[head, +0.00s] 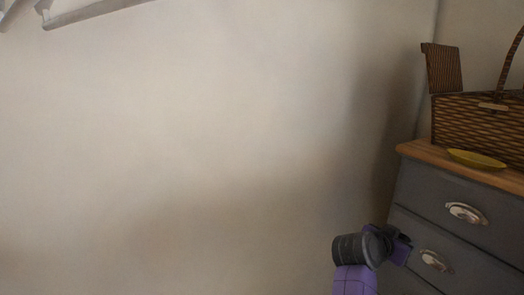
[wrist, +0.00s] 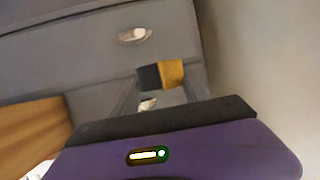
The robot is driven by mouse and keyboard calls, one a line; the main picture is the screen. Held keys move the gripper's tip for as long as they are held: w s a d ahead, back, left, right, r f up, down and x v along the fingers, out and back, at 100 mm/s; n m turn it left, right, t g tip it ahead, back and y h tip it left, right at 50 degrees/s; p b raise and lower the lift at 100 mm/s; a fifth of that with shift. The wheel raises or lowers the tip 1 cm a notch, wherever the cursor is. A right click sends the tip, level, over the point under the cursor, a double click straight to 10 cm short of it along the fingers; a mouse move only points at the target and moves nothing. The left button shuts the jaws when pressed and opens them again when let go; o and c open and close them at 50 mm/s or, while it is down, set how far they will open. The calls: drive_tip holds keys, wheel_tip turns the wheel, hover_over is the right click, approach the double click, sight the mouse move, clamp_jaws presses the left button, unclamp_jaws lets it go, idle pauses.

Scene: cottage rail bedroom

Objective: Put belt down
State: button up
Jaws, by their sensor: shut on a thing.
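In the wrist view, my gripper (wrist: 160,83) is shut on a small piece, dark on its left half and tan-yellow on its right half. I take this piece for the belt (wrist: 172,73); only a short part shows between the fingertips. In the head view, my gripper (head: 401,248) is at the lower right, in front of the grey dresser's drawers and below its top. The belt cannot be made out there.
The grey dresser (head: 420,190) has a wooden top and metal cup handles. A wicker basket (head: 475,118) with a raised lid and a yellow dish (head: 477,159) stand on it. A plain wall (head: 200,150) fills the left. A pale hanger-like bar (head: 85,12) is at the upper left.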

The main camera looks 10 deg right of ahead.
drive_tip(key=s+a+f+n+t+y, duration=0.2)
drive_tip(key=a+f+n+t+y, duration=0.15)
drive_tip(key=a+f, duration=0.45)
drive_tip(key=s+a+f+n+t+y, duration=0.2)
drive_tip(key=s+a+f+n, duration=0.15)
drive_tip(key=a+f, duration=0.45)
drive_tip(key=s+a+f+n+t+y, duration=0.2)
drive_tip(key=s+a+f+n+y, duration=0.4)
drive_tip(key=s+a+f, duration=0.3)
drive_tip(key=s+a+y, duration=0.1)
drive_tip(key=s+a, duration=0.2)
drive_tip(key=shift+s, duration=0.35)
drive_tip(key=shift+d+f+t, duration=0.1)
drive_tip(key=shift+d+t, duration=0.15)
